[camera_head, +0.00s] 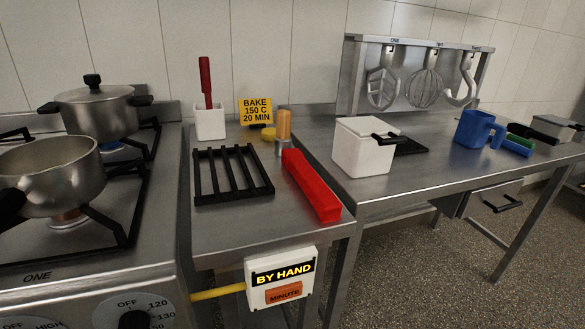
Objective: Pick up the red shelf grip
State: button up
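The red shelf grip (312,187) is a long, bright red bar. It lies on the narrow steel counter (222,230) between the stove and the right-hand table, slanting from the back toward the front right edge. Its near end sits close to the counter's right edge. Its far end is near an orange-handled tool (284,129). A black slatted rack (232,175) lies to its left with a small gap. My gripper does not show in this view, so its state cannot be seen.
A stove with a lidded pot (97,110) and an open pan (50,173) stands at left. A white container (210,122) and a yellow sign (256,111) stand behind the rack. A white lidded box (361,149) and blue jug (474,129) stand on the right table.

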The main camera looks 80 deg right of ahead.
aim_at(327, 206)
jog(key=z, duration=2.1)
jog(key=k+l+u, duration=0.1)
jog(key=k+l, duration=0.05)
jog(key=l, duration=0.05)
